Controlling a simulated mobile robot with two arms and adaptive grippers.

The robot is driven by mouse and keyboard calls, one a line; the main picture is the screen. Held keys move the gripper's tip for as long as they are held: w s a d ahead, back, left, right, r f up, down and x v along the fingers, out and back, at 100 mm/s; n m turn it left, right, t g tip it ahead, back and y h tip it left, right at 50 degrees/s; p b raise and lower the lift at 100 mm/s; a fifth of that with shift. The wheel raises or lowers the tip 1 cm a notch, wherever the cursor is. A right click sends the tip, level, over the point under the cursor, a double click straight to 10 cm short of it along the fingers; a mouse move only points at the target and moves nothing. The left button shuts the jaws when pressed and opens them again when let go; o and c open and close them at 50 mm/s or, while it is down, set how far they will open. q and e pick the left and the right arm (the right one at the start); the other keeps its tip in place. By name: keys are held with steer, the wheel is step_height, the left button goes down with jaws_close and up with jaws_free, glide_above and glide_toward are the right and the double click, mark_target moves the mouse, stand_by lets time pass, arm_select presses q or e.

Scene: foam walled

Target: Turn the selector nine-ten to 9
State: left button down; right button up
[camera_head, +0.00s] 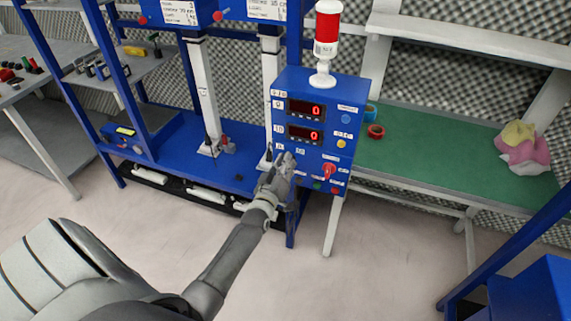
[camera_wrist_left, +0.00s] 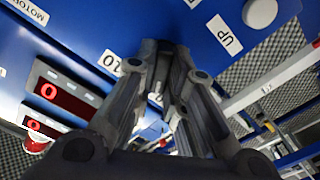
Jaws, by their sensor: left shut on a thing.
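The blue control box (camera_head: 308,95) stands under a red-and-white lamp. It has two red displays reading 0, several buttons and a red knob (camera_head: 328,170). My left gripper (camera_head: 286,162) is at the lower left of its front face. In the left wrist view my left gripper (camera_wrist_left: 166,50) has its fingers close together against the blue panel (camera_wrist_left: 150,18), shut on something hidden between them. A "10" label (camera_wrist_left: 110,62) shows beside the fingers. The selector nine-ten is hidden by the fingers, so its setting cannot be seen. My right gripper is not in view.
An "UP" label (camera_wrist_left: 224,36) and a round white button (camera_wrist_left: 260,12) are near the fingers. Right of the box is a green-topped bench (camera_head: 430,150) with tape rolls and a pink-yellow bundle (camera_head: 523,147). A blue rack (camera_head: 150,140) stands at left. Floor in front is clear.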

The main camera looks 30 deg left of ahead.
arm_select(q)
steer(key=c, duration=1.5)
jaws_free()
steer(key=v, duration=1.2)
steer(key=s+d+f+m+g+h, duration=0.1)
steer(key=s+d+f+m+g, duration=0.3)
steer(key=f, duration=0.6)
steer(key=s+d+f+g+h, duration=0.25)
steer(key=s+f, duration=0.25)
steer(key=f, duration=0.5)
steer(key=s+d+f+m+g, duration=0.2)
steer(key=s+d+f, duration=0.25)
steer(key=f, duration=0.65)
steer(key=s+f+m+g, duration=0.1)
steer(key=s+f, duration=0.3)
steer(key=s, duration=0.5)
steer(key=s+f+m+g, duration=0.2)
steer(key=s+f+g, duration=0.2)
steer(key=s, duration=0.5)
steer(key=s+f+m+g, duration=0.2)
steer(key=s+f, duration=0.3)
steer(key=s, duration=0.5)
steer(key=shift+d+f+g+h, duration=0.25)
steer(key=shift+d+g, duration=0.05)
steer(key=shift+g, duration=0.25)
